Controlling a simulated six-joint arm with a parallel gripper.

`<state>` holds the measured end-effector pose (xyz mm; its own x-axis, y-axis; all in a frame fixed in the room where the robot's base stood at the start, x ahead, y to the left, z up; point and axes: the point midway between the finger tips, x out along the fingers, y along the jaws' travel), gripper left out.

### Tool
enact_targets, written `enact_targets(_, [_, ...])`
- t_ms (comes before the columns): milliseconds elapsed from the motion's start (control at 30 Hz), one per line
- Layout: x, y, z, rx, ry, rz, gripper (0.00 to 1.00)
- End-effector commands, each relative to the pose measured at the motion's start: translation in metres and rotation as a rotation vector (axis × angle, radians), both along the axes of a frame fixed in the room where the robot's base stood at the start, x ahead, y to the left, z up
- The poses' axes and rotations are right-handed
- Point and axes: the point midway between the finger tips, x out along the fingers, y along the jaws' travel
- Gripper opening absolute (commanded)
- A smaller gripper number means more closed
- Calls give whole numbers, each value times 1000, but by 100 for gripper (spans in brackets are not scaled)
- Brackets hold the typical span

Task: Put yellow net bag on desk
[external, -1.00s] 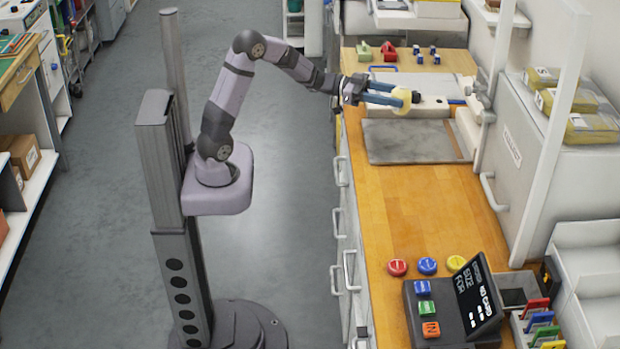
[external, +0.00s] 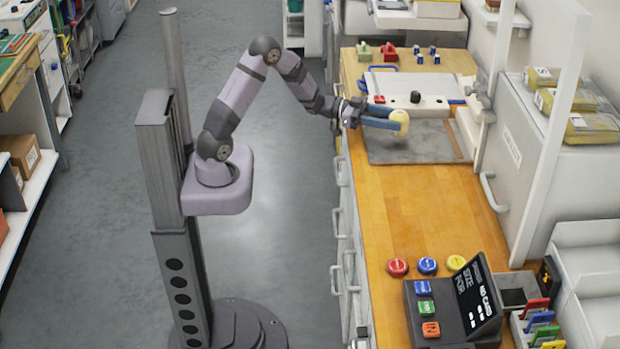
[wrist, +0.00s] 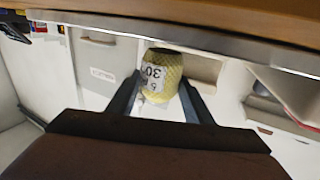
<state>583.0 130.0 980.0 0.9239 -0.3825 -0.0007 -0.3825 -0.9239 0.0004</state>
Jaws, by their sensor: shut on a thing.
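The yellow net bag (external: 401,118) is a small pale-yellow roll-like bundle between the fingertips of my gripper (external: 394,121). In the wrist view the bag (wrist: 163,72) shows a yellow mesh and a white label with dark print. My gripper (wrist: 160,102) is shut on it, with one finger on each side. In the external view the bag appears over the grey mat (external: 395,155) on the wooden desk (external: 400,215). I cannot tell whether it touches the mat.
A white device with a red and a black knob (external: 415,98) stands behind the bag. Red, blue and yellow round buttons (external: 428,266) and a dark display unit (external: 470,305) are at the front. Wrapped yellow packs (external: 590,127) lie on the cabinet at right. The middle desk is clear.

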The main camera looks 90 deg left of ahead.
Motion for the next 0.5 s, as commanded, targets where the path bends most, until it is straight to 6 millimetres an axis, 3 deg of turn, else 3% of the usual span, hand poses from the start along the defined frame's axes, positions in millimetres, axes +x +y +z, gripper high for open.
enact_targets(167, [0, 0, -17, 0, -1, 1, 23])
enact_targets(500, [0, 0, -19, 0, -2, 1, 23])
